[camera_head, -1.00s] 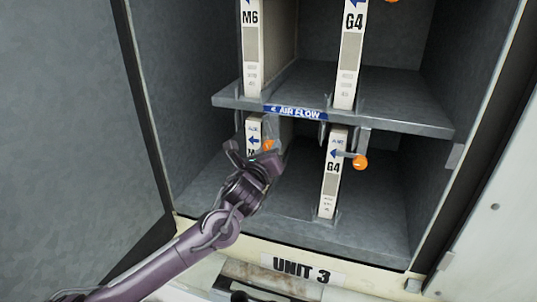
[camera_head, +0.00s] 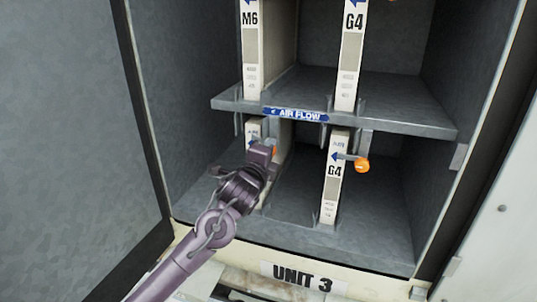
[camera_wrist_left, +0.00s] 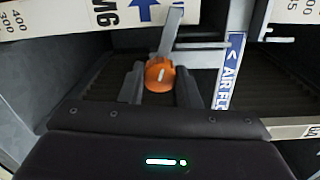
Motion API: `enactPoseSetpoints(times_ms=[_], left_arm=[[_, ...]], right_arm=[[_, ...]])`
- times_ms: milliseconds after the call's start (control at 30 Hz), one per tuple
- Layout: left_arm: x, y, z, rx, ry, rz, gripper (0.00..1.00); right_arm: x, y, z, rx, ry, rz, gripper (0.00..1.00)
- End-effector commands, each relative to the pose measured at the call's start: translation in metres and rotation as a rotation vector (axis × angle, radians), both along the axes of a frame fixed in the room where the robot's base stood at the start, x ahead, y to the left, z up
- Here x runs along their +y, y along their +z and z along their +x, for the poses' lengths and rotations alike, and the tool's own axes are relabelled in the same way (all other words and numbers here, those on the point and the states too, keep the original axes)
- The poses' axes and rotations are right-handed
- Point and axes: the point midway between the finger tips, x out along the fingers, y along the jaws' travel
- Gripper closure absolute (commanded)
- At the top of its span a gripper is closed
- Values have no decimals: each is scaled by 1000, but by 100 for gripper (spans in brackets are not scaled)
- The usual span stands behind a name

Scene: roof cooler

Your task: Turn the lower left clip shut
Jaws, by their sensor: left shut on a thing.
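The lower left clip has an orange knob (camera_head: 274,152), mostly hidden behind my left gripper (camera_head: 264,150) in the head view. In the left wrist view the knob (camera_wrist_left: 159,74) sits between the two fingers of my left gripper (camera_wrist_left: 160,84), which is shut on it. The clip's grey lever (camera_wrist_left: 171,32) runs from the knob up toward the M6 filter's edge in that view. The lower M6 filter (camera_head: 254,128) stands upright in the left slot, its lower part covered by my wrist. My right gripper is not in view.
The lower G4 filter (camera_head: 331,190) stands to the right, with another orange-knobbed clip (camera_head: 362,165) sticking out rightward. A grey shelf (camera_head: 400,115) with an "AIR FLOW" label (camera_head: 296,114) lies just above. The cabinet door (camera_head: 70,130) stands at the left.

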Motion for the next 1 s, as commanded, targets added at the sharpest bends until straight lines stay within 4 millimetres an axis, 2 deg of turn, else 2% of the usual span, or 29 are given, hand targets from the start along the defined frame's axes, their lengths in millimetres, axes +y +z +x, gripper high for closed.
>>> enactPoseSetpoints(times_ms=[433,1000], left_arm=[[0,-2,0,82,0,-239,93],[0,-3,0,98,0,-281,93]], right_arm=[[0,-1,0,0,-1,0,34],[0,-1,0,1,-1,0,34]])
